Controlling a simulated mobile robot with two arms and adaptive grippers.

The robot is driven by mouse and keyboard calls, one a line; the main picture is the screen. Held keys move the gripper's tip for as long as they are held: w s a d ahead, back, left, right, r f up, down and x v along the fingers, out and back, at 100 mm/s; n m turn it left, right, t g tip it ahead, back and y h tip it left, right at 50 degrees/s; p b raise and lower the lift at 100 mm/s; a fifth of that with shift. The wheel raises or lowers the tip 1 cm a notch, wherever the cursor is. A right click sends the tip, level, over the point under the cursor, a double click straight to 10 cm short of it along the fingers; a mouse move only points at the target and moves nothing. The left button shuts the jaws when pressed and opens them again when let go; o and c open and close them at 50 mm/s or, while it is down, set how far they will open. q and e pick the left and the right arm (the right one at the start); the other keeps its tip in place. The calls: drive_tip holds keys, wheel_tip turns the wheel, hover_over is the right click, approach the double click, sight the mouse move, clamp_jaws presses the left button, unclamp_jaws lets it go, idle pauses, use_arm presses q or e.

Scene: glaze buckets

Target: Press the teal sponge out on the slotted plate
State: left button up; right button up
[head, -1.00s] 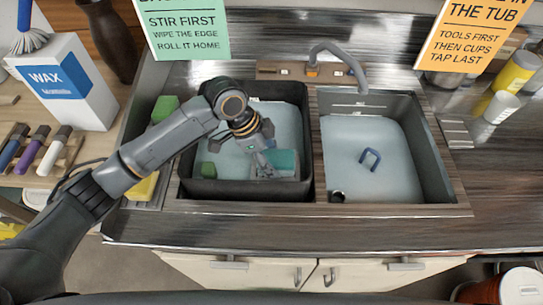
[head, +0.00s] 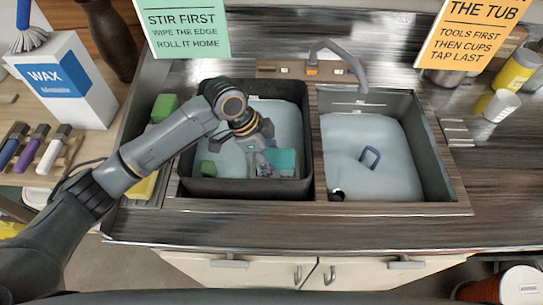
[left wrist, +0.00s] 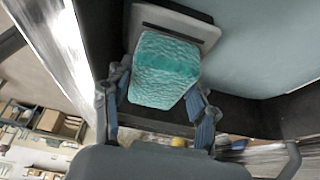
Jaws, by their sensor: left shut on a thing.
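The teal sponge (head: 283,159) is in the dark tub (head: 309,150) set in the left basin. It fills the space between the fingers of my left gripper (head: 263,161) in the left wrist view, where the sponge (left wrist: 163,72) looks like a rough-textured block. My left gripper (left wrist: 160,98) is shut on it. The slotted plate (left wrist: 203,28) is pale grey with a dark slot and lies right behind the sponge in that view. I cannot tell whether the sponge touches it. In the head view the plate is mostly hidden by the gripper and sponge. My right gripper is not in view.
A faucet (head: 340,58) stands behind. A green sponge (head: 164,107) lies left of the tub.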

use_arm(q)
drive_tip(key=shift+s+f+p, duration=0.1)
drive_tip(key=shift+f+p, duration=0.15)
drive_tip(key=shift+p, duration=0.5)
idle(2.2)
drive_tip(key=shift+a, duration=0.1)
wheel_tip(320, 180, up, 7)
drive_tip(key=p, duration=0.7)
drive_tip(key=shift+r, duration=0.15)
idle(0.6)
